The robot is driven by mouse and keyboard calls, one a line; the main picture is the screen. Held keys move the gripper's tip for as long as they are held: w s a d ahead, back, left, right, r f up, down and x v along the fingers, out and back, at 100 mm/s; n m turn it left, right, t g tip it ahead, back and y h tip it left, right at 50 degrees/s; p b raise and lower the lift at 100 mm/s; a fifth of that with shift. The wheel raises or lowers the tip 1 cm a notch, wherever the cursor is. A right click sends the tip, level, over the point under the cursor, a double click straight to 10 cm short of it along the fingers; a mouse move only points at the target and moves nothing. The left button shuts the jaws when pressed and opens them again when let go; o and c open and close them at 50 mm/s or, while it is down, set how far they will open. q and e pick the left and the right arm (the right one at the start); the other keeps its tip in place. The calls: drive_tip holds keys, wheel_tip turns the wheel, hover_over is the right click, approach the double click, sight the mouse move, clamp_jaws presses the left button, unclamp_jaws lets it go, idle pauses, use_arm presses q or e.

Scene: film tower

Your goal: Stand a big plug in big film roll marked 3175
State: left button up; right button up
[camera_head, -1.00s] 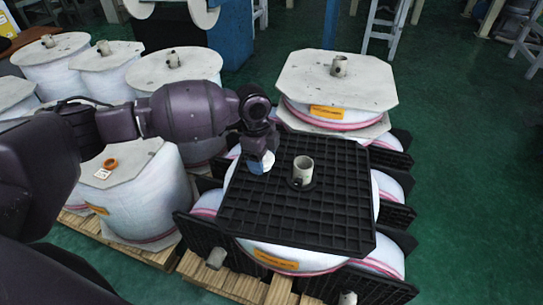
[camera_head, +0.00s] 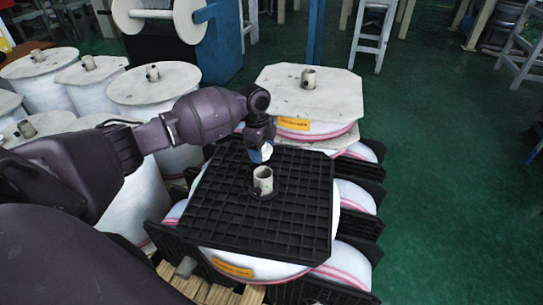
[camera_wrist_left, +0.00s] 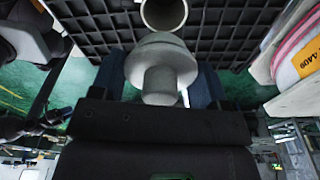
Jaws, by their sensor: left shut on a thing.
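My left gripper (camera_head: 261,148) is shut on a pale grey plug (camera_wrist_left: 160,68), which has a wide rounded head and a narrower stem. In the head view, the gripper is just behind a cream core tube (camera_head: 263,180) and above a black grid plate (camera_head: 222,212). This plate tops a big white film roll (camera_head: 290,268) with an orange label (camera_head: 233,268) that is too small to read. In the left wrist view, the open tube end (camera_wrist_left: 163,12) shows just beyond the plug, which looks apart from it. My right gripper is not in view.
Behind stands a roll with a pale octagonal plate (camera_head: 340,92) and a core tube (camera_head: 308,78). More white rolls (camera_head: 155,88) crowd the left. Green floor (camera_head: 455,190) is clear at the right.

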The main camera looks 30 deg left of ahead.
use_arm(q)
drive_tip(key=shift+w+d+f, duration=0.1)
drive_tip(key=shift+w, duration=0.1)
drive_tip(key=shift+d+m, duration=0.1)
drive_tip(key=shift+m, duration=0.2)
drive_tip(key=shift+s+a+f, duration=0.1)
drive_tip(key=shift+a+f, duration=0.1)
drive_tip(key=shift+a, duration=0.05)
drive_tip(key=shift+f, duration=0.2)
drive_tip(key=shift+f+b, duration=0.6)
drive_tip(key=shift+f, duration=0.05)
drive_tip(key=shift+f+b, duration=0.5)
drive_tip(key=shift+f, duration=0.35)
wheel_tip(320, 180, down, 2)
drive_tip(key=shift+b, duration=0.6)
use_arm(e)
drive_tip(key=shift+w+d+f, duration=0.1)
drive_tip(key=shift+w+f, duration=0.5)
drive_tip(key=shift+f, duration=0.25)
